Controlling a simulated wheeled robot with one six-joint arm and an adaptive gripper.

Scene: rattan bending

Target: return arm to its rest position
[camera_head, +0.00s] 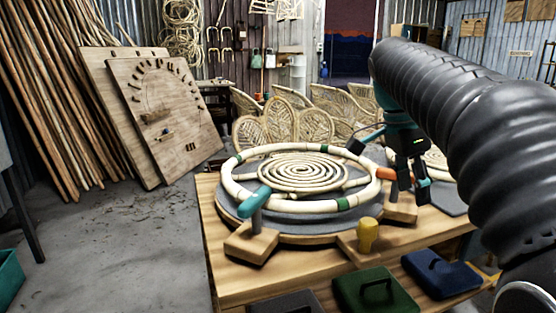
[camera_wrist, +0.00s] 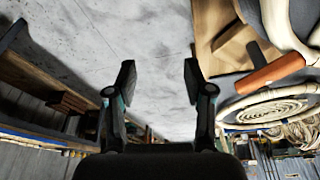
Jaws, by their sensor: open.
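My gripper (camera_head: 420,178) hangs beside the right side of the rattan ring in the head view, above the table edge. In the wrist view my gripper (camera_wrist: 159,78) has its two fingers spread apart with nothing between them, only grey floor behind. My arm runs along the right of the head view and hides part of the table and what lies behind it. The pale rattan ring (camera_head: 305,206) with green bands lies around a coiled spiral (camera_head: 302,172) on a grey round base. A teal-handled clamp (camera_head: 254,205) stands at its left, an orange-handled clamp (camera_head: 383,174) at its right.
Wicker chair backs (camera_head: 312,122) stand behind. Wooden boards (camera_head: 150,110) and rattan poles lean at left. Floor left of the table is mostly clear.

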